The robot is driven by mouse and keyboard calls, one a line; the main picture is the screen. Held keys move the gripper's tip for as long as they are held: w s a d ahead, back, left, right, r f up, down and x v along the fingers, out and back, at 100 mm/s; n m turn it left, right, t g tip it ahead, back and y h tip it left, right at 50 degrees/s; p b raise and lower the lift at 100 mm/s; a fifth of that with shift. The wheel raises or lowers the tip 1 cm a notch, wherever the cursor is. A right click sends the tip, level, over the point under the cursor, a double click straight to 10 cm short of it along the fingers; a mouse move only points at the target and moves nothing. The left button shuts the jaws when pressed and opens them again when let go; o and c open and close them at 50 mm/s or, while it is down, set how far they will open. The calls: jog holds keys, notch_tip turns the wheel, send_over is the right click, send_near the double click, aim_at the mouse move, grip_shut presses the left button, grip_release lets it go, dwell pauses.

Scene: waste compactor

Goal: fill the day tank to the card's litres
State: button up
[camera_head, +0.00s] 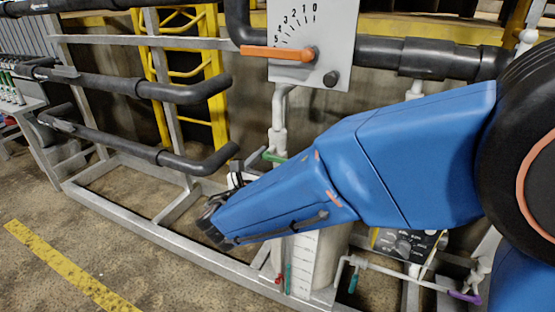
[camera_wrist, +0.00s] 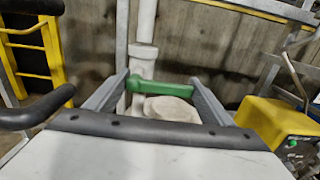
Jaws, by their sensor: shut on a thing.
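My gripper (camera_wrist: 158,86) is shut on a green valve handle (camera_wrist: 172,87), which lies across between its two fingers. The handle sits at a white vertical pipe (camera_wrist: 142,62). In the head view the green handle (camera_head: 274,157) shows beside the pipe (camera_head: 279,120), and my blue arm hides most of the gripper. A pale tank with a white scale strip (camera_head: 303,262) stands below, its upper part hidden by my arm. The strip's marks are too small to read. A grey dial plate (camera_head: 340,40) with numbers carries an orange pointer (camera_head: 277,53) lying nearly level, pointing left.
Dark pipes (camera_head: 150,88) run along a grey frame (camera_head: 150,235) at left, with a yellow ladder (camera_head: 215,90) behind. A dark control panel (camera_head: 405,245) and a small purple lever (camera_head: 464,297) are at lower right. A yellow box (camera_wrist: 280,122) stands right in the wrist view.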

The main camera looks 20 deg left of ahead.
jog(key=shift+a+r+n, duration=0.15)
jog(key=shift+r+n, duration=0.2)
jog(key=shift+n, duration=0.85)
jog(key=shift+a+r+n, duration=0.1)
jog(key=shift+r+n, duration=0.25)
jog(key=shift+n, duration=0.85)
jog(key=o, duration=1.5)
jog(key=shift+o, duration=0.2)
jog(key=s+a, duration=0.1)
jog(key=s, duration=1.6)
jog(key=shift+s+a, duration=0.15)
jog(key=shift+s, duration=0.05)
